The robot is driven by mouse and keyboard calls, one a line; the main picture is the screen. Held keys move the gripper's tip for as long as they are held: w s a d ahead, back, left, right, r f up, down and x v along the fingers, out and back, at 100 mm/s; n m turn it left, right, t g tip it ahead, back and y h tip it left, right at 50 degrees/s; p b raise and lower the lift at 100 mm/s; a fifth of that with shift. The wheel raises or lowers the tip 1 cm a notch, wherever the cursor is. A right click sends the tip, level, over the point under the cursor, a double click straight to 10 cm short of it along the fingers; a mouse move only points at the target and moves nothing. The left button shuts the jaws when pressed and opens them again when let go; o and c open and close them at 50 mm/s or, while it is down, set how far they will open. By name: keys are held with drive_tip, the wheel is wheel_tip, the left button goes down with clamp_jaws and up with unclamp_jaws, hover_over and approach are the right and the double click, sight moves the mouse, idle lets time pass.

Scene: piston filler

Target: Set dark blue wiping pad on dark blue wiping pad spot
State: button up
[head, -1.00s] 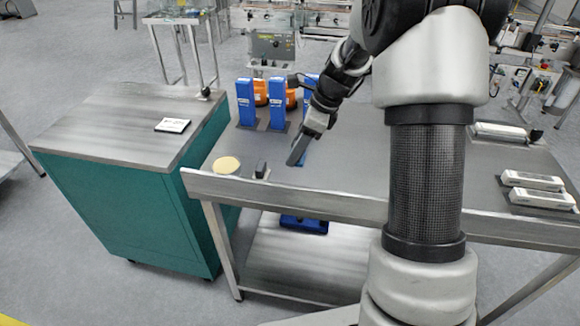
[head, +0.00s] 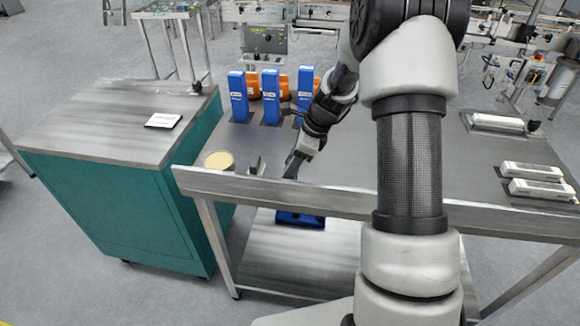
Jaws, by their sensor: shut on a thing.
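My gripper (head: 293,164) is low over the front part of the steel table (head: 400,165), pointing down and to the left. It is shut on a small dark piece, taken to be the dark blue wiping pad (head: 290,175), of which only a sliver shows at the fingertips. I cannot tell whether the pad touches the table top. The dark blue wiping pad spot cannot be made out; the gripper and the front rail may hide it.
Three blue upright boxes (head: 271,97) stand behind, with orange items. White packs (head: 541,188) lie at the right. A blue thing (head: 300,219) is below the table top.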

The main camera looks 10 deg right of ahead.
drive_tip(key=shift+f, duration=0.1)
drive_tip(key=o, duration=1)
